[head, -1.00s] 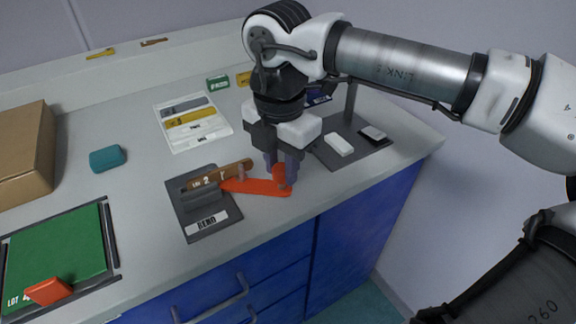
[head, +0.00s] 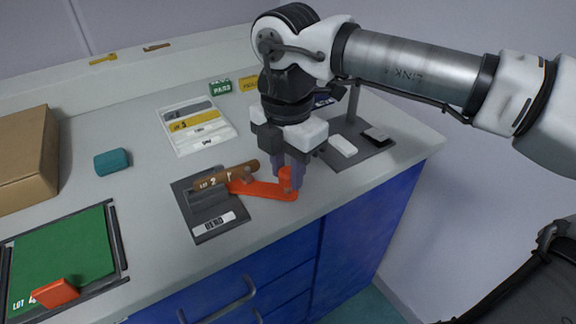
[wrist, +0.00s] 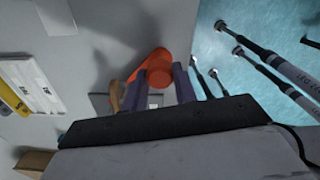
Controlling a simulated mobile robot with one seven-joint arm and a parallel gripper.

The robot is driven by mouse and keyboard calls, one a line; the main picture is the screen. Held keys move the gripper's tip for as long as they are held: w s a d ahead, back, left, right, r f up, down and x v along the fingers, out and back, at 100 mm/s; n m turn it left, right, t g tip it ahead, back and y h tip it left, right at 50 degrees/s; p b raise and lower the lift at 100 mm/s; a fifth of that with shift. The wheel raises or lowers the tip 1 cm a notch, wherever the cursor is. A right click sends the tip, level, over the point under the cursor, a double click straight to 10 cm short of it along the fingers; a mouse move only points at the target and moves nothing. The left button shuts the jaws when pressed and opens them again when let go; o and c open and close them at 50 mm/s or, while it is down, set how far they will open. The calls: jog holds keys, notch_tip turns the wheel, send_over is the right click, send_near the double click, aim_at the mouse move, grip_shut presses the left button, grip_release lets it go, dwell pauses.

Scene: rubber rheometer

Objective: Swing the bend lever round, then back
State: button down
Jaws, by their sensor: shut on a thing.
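The orange-red bend lever (head: 262,189) extends to the right from the dark grey bend fixture (head: 215,228), which carries a white "BEND" label. A brown strip (head: 226,175) marked "LOT 2" lies across the top of the fixture, with its right end by the lever's pivot. My gripper (head: 289,180) points down and is shut on the upright knob at the lever's free end. In the wrist view, the orange knob (wrist: 158,68) sits between my two fingers. The fixture is mostly hidden in the wrist view.
A white tray (head: 212,146) with grey and yellow strips lies behind the fixture. A green mat (head: 60,255) with a red block (head: 55,293) is at left, near a teal block (head: 112,161) and a cardboard box (head: 25,150). A dark stand base (head: 372,153) is at right.

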jog(key=c, duration=1.1)
grip_release()
jog(key=shift+s, duration=0.1)
jog(key=shift+r, duration=0.1)
notch_tip(320, 180, up, 14)
jog(key=p, duration=0.1)
jog(key=shift+f, duration=0.25)
